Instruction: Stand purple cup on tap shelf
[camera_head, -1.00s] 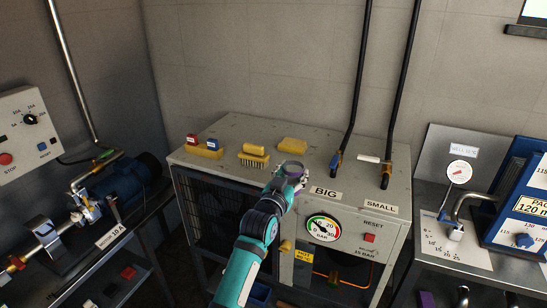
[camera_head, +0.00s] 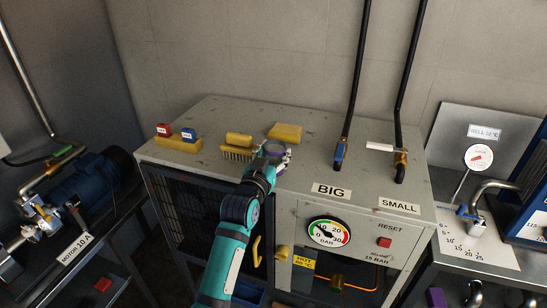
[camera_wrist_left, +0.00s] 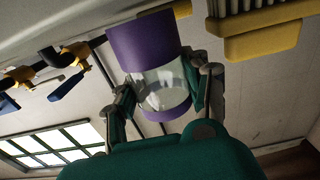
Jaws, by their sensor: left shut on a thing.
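The purple cup (camera_wrist_left: 141,41) shows in the left wrist view, with purple bands at both ends and a clear middle. My left gripper (camera_wrist_left: 166,88) is shut on it, one finger on each side. In the head view my left gripper (camera_head: 272,158) holds the cup (camera_head: 274,147) above the top of the grey cabinet, near the brushes; the arm hides part of it. The tap shelf cannot be told for certain. My right gripper is not in view.
The grey cabinet (camera_head: 300,170) carries a yellow brush (camera_head: 238,147), a yellow sponge (camera_head: 285,132) and a yellow block (camera_head: 178,144) with red and blue pieces. Two black pipes with valves (camera_head: 339,153) rise on the right. A gauge stand (camera_head: 477,157) is farther right.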

